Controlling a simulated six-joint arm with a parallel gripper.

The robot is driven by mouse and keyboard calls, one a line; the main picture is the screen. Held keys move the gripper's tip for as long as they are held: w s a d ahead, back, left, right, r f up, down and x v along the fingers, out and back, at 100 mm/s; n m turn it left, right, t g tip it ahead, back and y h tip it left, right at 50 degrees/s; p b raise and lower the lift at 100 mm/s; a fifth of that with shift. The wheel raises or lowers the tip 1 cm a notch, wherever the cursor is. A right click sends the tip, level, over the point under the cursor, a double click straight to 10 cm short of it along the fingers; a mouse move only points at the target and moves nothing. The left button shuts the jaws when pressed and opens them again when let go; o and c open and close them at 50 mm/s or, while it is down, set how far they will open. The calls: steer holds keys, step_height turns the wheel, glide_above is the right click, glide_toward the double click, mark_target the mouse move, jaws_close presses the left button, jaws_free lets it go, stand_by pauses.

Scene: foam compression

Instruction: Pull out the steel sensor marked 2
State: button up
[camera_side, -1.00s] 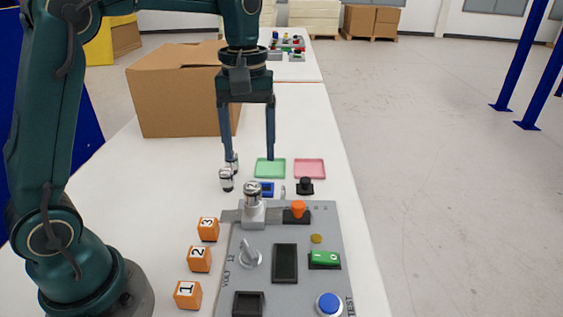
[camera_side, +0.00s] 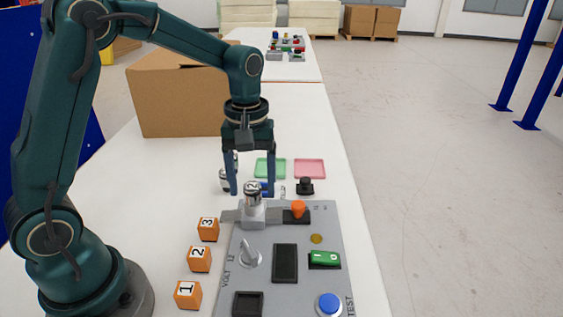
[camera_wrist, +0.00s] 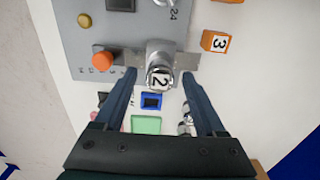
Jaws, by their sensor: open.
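The steel sensor marked 2 (camera_side: 252,194) stands upright in a grey metal holder (camera_side: 253,213) at the far left corner of the grey panel. In the wrist view its top (camera_wrist: 159,79) shows a black 2 on white. My gripper (camera_side: 252,192) is open, with its fingers down at about the height of the sensor's top. In the wrist view my gripper (camera_wrist: 159,73) has one finger on each side of the sensor, with gaps on both sides. Whether the fingers are level with it in depth is hard to tell.
The grey panel (camera_side: 285,215) carries an orange knob (camera_side: 298,207), a green switch (camera_side: 324,259) and a blue button (camera_side: 329,304). Orange numbered cubes (camera_side: 199,259) stand left of it. Other steel sensors (camera_side: 225,180), a green tray (camera_side: 270,168) and a red tray (camera_side: 310,168) lie behind.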

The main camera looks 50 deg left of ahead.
mark_target(252, 185)
steer(key=shift+f, duration=0.55)
stand_by(0.6)
jaws_close()
steer(key=shift+r, duration=0.1)
steer(key=shift+r, duration=0.1)
steer(key=shift+r, duration=2.85)
